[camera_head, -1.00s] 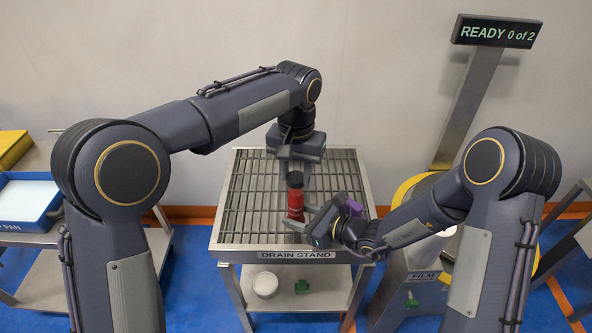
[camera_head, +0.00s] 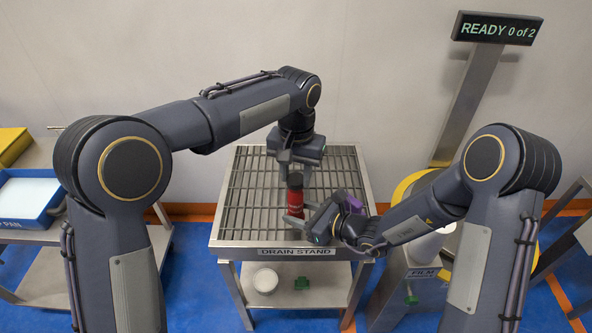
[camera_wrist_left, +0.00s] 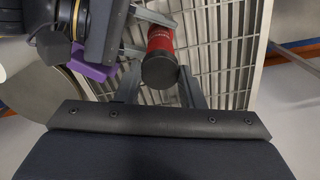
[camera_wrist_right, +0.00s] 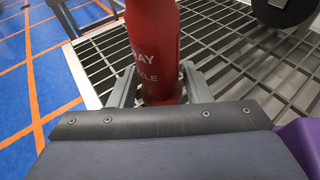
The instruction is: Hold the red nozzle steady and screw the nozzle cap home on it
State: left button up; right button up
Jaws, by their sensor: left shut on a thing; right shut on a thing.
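The red nozzle (camera_head: 295,205) stands upright over the drain stand, with pale lettering visible in the right wrist view (camera_wrist_right: 155,45). A black round cap (camera_head: 295,180) sits at its top; whether it is fully seated cannot be told. My left gripper (camera_head: 295,174) comes down from above and is shut on the cap. The left wrist view shows its fingers on both sides of the cap (camera_wrist_left: 160,72). My right gripper (camera_head: 297,212) comes in from the right, lower down, and is shut on the red body. Its fingers flank the nozzle in the right wrist view (camera_wrist_right: 158,88).
The slatted drain stand (camera_head: 240,195) is mostly bare. A purple thing (camera_head: 353,204) is close beside my right wrist. A blue pan (camera_head: 28,203) is at the left. A sign post (camera_head: 468,105) and yellow-rimmed station stand at the right. A white tub (camera_head: 265,281) is on the lower shelf.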

pick_arm(q)
jog(key=shift+f, duration=0.7)
jog(key=o, duration=1)
jog(key=shift+r, duration=0.1)
jog(key=shift+r, duration=2.45)
notch_tip(320, 180, up, 12)
